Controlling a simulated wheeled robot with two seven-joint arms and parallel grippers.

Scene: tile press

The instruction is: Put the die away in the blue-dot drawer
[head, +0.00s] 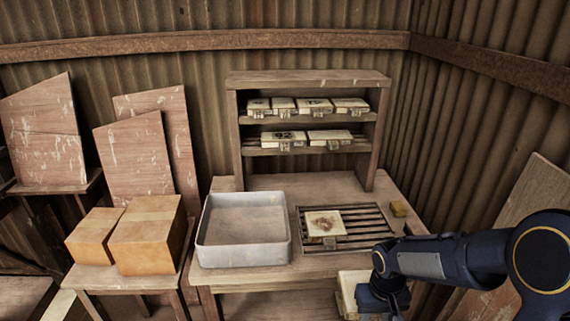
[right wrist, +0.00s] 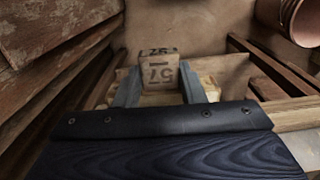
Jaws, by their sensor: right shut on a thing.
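My right gripper (head: 376,292) reaches in from the right, low in front of the table's right end. Another pale die (head: 322,223) with a brown pattern lies on the slatted rack. No blue-dot drawer can be made out. My left gripper is not in view.
A grey metal tray (head: 243,262) stands on the table left of the slatted rack (head: 368,222). A shelf (head: 308,79) holds several tagged dies. Boxes (head: 146,235) stand left. A copper-coloured bucket (right wrist: 302,20) and wooden beams surround the right gripper.

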